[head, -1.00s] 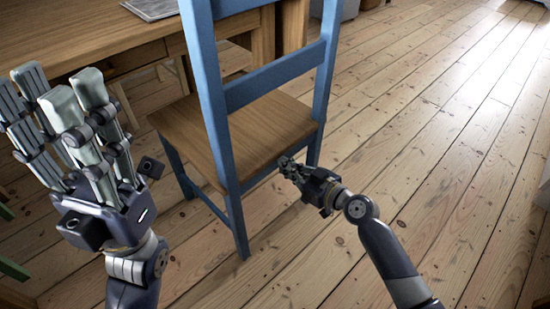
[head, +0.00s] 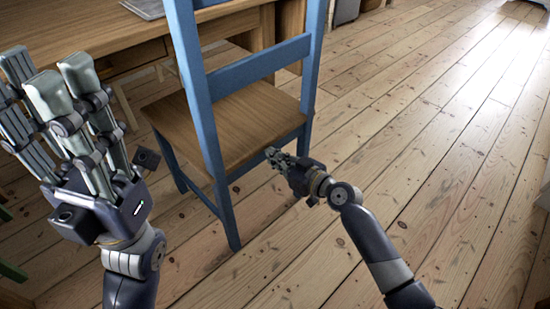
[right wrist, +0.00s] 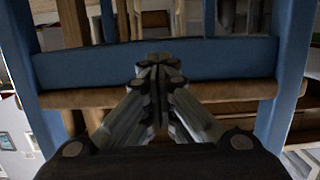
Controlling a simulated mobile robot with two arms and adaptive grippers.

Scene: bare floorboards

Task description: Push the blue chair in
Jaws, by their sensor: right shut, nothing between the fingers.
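The blue chair (head: 244,73) has a blue frame and a brown wooden seat (head: 245,118). It stands upright with its back toward me and its seat facing the wooden table (head: 100,35). My right gripper (head: 271,155) is shut and empty, its fingertips at the near edge of the seat, below the backrest. In the right wrist view the shut fingertips (right wrist: 158,72) point at the blue rail (right wrist: 225,60) between the back posts; contact cannot be told. My left gripper (head: 48,72) is raised at the left, fingers apart and empty, away from the chair.
A grey flat object (head: 146,8) lies on the table. A green piece of furniture (head: 12,270) shows at the lower left edge. Bare floorboards (head: 430,130) to the right of the chair are clear.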

